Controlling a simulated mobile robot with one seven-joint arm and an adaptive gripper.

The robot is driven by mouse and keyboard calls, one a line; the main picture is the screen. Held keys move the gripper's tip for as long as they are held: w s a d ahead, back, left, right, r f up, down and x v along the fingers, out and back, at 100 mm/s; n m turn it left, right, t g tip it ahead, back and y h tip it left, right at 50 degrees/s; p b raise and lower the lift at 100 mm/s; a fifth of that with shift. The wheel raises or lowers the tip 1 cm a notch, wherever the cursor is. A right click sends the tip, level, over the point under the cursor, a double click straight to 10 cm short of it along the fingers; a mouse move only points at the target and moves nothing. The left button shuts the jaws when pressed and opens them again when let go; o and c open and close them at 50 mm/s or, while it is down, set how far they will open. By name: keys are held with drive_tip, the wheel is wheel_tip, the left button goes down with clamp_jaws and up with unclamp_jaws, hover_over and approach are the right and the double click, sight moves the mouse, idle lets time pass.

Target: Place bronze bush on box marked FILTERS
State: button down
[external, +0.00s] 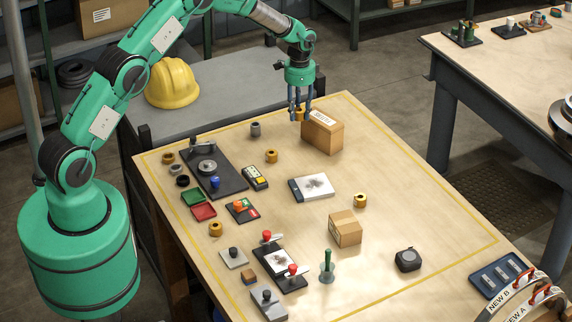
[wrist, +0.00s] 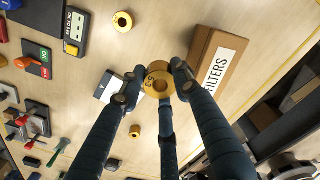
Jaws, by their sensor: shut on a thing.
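My gripper (external: 300,112) is shut on a bronze bush (external: 299,115), a short ring with a central hole. In the wrist view the bush (wrist: 159,83) sits between the fingertips, its end face with dark marks turned to the camera. The brown box marked FILTERS (external: 323,137) stands on the table, with a white label on its top. In the wrist view the box (wrist: 203,48) lies just right of the held bush, partly behind a finger. The bush appears at the box's left edge in both views; its exact height and any contact are unclear.
Other similar bushes lie on the table, such as one (external: 271,156) left of the box and another (external: 360,200) at right. A grey ring (external: 255,129), a flat white-topped item (external: 312,187) and a second carton (external: 345,229) stand nearby. Bare table lies right of the box.

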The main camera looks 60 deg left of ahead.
drive_tip(key=p, duration=0.1)
hover_over(315, 120)
drive_tip(key=shift+f, duration=0.35)
drive_tip(key=shift+f, duration=0.1)
idle(0.3)
drive_tip(key=shift+f+p, duration=0.75)
drive_tip(key=shift+f, duration=0.9)
drive_tip(key=shift+f, duration=0.2)
drive_tip(key=c, duration=1.3)
unclamp_jaws()
drive_tip(key=shift+o, duration=0.2)
drive_tip(key=shift+r, duration=0.2)
wheel_tip(315, 120, up, 12)
drive_tip(key=b, duration=0.2)
